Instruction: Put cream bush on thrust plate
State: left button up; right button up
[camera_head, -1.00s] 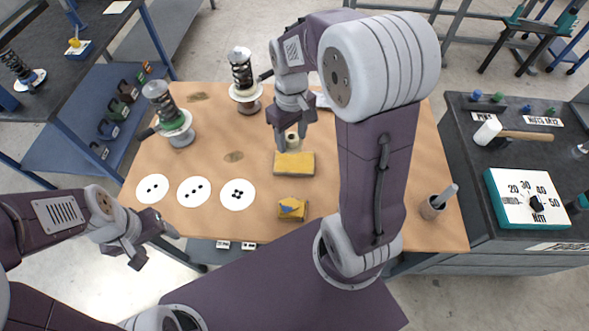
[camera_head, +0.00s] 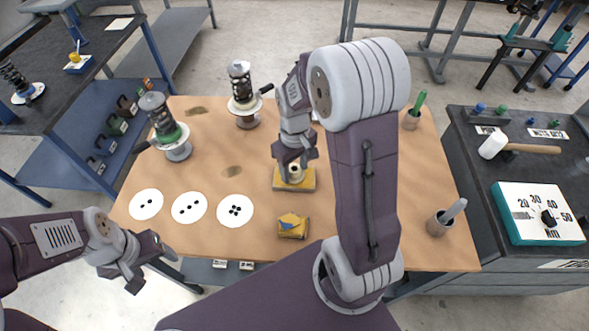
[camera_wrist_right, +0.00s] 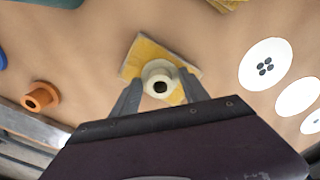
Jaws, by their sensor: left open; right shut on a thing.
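The cream bush (camera_head: 295,171) is a short, pale ring-shaped piece with a dark hole, seen clearly in the right wrist view (camera_wrist_right: 158,78). My right gripper (camera_head: 294,164) is shut on it, with one finger on each side. The bush is over the yellow thrust plate (camera_head: 306,183), whose edges show around it in the wrist view (camera_wrist_right: 142,52). I cannot tell whether bush and plate touch. The plate lies flat on the brown bench top. My left gripper (camera_head: 150,268) is open and empty, off the bench's front-left corner.
A yellow block with a blue mark (camera_head: 292,226) lies in front of the plate. White dotted discs (camera_head: 235,210) lie to the left. Two spring units (camera_head: 171,135) stand behind them. An orange bush (camera_wrist_right: 40,96) shows in the wrist view.

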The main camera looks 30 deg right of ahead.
aim_at(294, 169)
jog(key=o, duration=1.3)
jog(key=shift+f, duration=0.1)
jog(key=shift+o, duration=0.2)
jog(key=shift+r, duration=0.3)
notch_tip(294, 169, up, 12)
jog(key=p, duration=0.3)
jog(key=s+a+f+m, duration=0.1)
jog(key=s+f, duration=0.1)
jog(key=f, duration=0.1)
jog(key=s+a+f+m, duration=0.1)
jog(key=s+a+f, duration=0.1)
jog(key=s+f, duration=0.1)
jog(key=s+a+f+t, duration=0.1)
jog(key=s+a+f, duration=0.1)
jog(key=s+f, duration=0.1)
jog(key=shift+s+f+m, duration=0.15)
jog(key=shift+s+m, duration=0.05)
jog(key=shift+m, duration=0.2)
